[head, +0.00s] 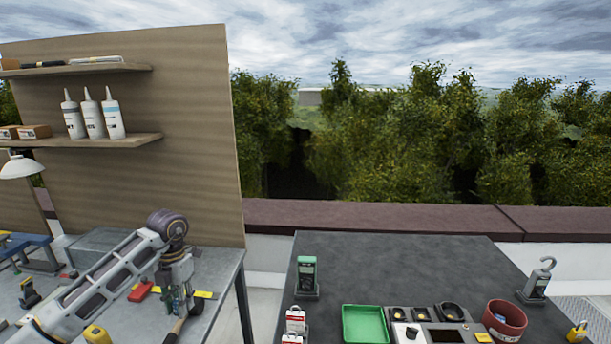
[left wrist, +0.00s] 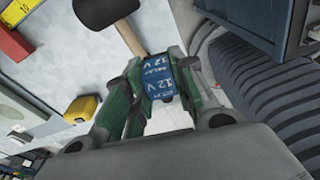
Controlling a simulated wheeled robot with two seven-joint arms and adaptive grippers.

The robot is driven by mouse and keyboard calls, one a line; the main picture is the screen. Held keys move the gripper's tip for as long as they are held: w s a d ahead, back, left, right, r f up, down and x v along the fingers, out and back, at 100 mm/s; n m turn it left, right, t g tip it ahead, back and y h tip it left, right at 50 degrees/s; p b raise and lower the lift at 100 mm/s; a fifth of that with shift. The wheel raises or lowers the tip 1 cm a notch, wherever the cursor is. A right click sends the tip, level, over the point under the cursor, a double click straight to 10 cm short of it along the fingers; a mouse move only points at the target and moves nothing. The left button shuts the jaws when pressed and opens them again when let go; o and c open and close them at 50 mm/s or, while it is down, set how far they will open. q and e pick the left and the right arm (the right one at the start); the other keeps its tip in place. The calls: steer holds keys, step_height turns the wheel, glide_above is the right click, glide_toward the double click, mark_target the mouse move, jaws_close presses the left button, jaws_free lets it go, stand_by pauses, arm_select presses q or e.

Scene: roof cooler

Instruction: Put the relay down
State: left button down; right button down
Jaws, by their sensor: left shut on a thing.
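The relay (left wrist: 158,78) is a small blue block with white "RELAY 12 V" lettering. In the left wrist view it sits between the green-sided fingers of my left gripper (left wrist: 160,92), which is shut on it. In the head view my left gripper (head: 178,303) points down over the right part of the grey workbench (head: 215,262). The relay is too small and too covered by the fingers to make out there. I cannot tell how far it is above the bench. My right gripper is in neither view.
A mallet (left wrist: 107,8) lies close to the gripper. A yellow tape measure (left wrist: 83,108) and a red item (left wrist: 14,45) are nearby. A dark table (head: 400,262) at right carries a green tray (head: 364,325), a green meter (head: 306,272) and a red bowl (head: 510,327); its back is clear.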

arm_select(q)
steer(key=m, duration=0.5)
steer(key=shift+w+d+r+m+y, duration=0.1)
steer(key=shift+w+d+m+y, duration=0.2)
steer(key=shift+w+m, duration=0.1)
steer(key=m, duration=0.4)
steer(key=m+t, duration=0.1)
steer(key=m, duration=0.1)
steer(key=shift+w+d, duration=0.15)
steer(key=shift+d, duration=0.2)
steer(key=s+d+f+m+t, duration=0.1)
steer(key=s+d+f+m, duration=0.3)
steer(key=m, duration=0.7)
steer(key=s+d+f+m+h, duration=0.1)
steer(key=s+d+f+m, duration=0.3)
steer(key=m, duration=0.6)
step_height(320, 180, down, 3)
steer(key=shift+d+f+m+t, duration=0.15)
steer(key=shift+d+m+t, duration=0.25)
steer(key=shift+d, duration=0.85)
